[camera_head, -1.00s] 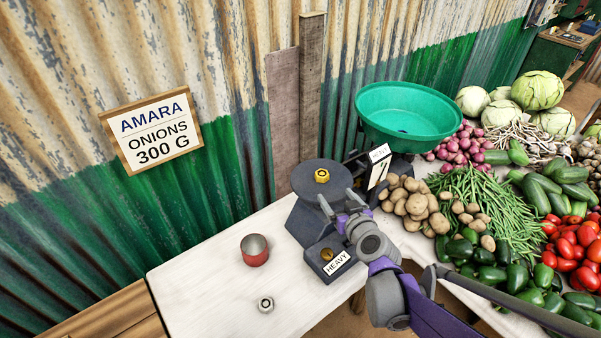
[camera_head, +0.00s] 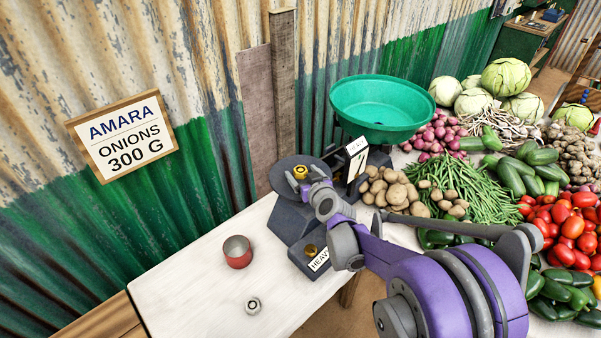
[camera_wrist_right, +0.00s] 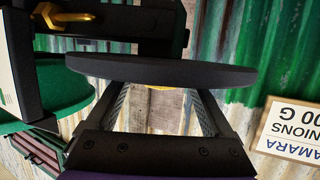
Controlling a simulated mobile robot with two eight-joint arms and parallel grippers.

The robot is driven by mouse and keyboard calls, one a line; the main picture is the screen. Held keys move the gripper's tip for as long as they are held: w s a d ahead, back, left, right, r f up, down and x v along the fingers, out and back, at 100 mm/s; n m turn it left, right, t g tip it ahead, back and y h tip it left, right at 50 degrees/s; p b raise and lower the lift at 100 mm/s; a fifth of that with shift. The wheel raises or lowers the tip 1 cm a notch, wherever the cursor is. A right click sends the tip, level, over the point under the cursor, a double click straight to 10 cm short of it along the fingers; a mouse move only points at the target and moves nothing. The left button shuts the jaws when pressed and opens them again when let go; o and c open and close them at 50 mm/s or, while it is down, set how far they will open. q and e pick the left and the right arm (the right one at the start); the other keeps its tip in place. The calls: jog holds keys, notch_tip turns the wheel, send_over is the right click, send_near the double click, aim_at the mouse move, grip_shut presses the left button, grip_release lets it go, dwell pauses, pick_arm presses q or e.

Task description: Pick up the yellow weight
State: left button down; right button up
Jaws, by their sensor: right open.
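The yellow weight (camera_head: 300,172) sits on the round dark pan (camera_head: 284,178) of the balance. My right gripper (camera_head: 308,182) is open at the pan, close beside the weight on its near right side. In the right wrist view my two fingers (camera_wrist_right: 158,110) stand apart, with a thin yellow sliver of the weight (camera_wrist_right: 158,87) showing between them. The dark pan (camera_wrist_right: 165,70) crosses that view edge-on. I cannot tell whether the fingers touch the weight. My left gripper is not in view.
A brass knob-like piece (camera_head: 310,250) sits on the block labelled HEAVY (camera_head: 319,260). A red cup (camera_head: 237,253) and a small silver weight (camera_head: 253,305) stand on the white table (camera_head: 190,290). A green basin (camera_head: 380,105) and potatoes (camera_head: 392,190) lie behind and right of my arm.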

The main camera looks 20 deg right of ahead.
jog(key=shift+c, duration=0.6)
grip_shut()
